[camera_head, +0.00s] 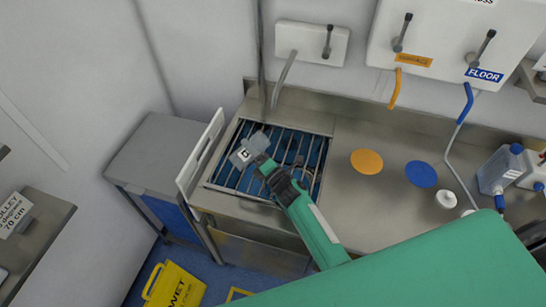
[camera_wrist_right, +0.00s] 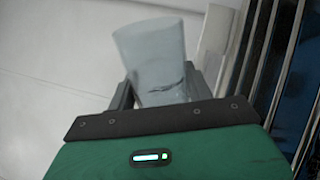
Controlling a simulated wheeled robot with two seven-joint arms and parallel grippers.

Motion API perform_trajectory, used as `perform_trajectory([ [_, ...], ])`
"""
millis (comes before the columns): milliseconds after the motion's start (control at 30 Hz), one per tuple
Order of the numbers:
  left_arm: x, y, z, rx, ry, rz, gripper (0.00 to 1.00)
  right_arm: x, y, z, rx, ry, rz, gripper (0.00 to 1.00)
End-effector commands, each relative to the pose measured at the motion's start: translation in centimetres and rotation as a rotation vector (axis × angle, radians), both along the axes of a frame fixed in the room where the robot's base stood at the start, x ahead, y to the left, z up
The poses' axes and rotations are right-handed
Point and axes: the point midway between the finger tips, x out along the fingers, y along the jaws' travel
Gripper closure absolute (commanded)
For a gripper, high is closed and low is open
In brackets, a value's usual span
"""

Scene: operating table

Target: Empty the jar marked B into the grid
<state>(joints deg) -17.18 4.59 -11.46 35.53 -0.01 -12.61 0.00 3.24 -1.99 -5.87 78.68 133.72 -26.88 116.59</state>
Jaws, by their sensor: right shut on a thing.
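The jar marked B (camera_head: 250,146) is a small grey translucent vessel with a white label. In the right wrist view the jar (camera_wrist_right: 150,52) stands out between the two dark fingers (camera_wrist_right: 158,95). My left gripper is not in view.
An orange disc (camera_head: 367,161) and a blue disc (camera_head: 421,174) lie on the counter at right. White caps (camera_head: 446,200) and bottles (camera_head: 497,170) are further right. A raised white panel (camera_head: 200,155) edges the grid's left. A yellow wet-floor sign (camera_head: 174,287) stands below.

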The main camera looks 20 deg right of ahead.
Motion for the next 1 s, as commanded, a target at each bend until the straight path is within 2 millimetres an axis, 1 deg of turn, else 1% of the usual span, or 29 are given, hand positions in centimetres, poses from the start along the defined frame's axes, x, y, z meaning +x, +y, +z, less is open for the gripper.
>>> perform_trajectory([
  [1000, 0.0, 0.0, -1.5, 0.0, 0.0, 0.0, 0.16, 0.5, -1.2, -1.9, 0.128, 0.05, -0.001, 0.72],
])
